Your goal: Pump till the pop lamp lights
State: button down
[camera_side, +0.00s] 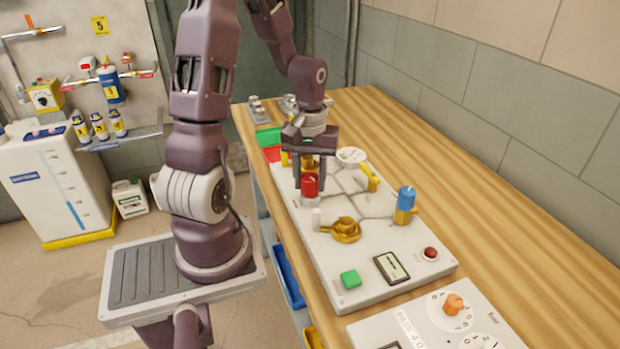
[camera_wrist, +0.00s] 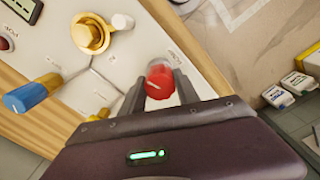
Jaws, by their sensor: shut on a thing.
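My gripper (camera_side: 309,178) points down at the white valve panel (camera_side: 405,284) on the bench, with its fingers on either side of a red cylindrical knob (camera_side: 310,186). The fingers are shut on this knob, which also shows between them in the wrist view (camera_wrist: 160,79). The knob stands upright on a pale base on the panel. A small dark red dome (camera_side: 430,253), possibly the pop lamp, sits at the panel's near right; it looks unlit.
A brass wheel with a white-tipped handle (camera_side: 345,230) stands just in front of my gripper. A blue-topped brass fitting (camera_side: 405,204) and a yellow lever (camera_side: 371,178) rise to the right. A second panel with an orange knob (camera_side: 453,304) lies nearer. Bench to the right is clear.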

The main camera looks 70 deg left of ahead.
aim_at(310, 176)
jog(key=m, duration=0.5)
jog(key=c, duration=0.9)
grip_release()
notch_tip(310, 176, up, 7)
jog(key=shift+r, duration=0.1)
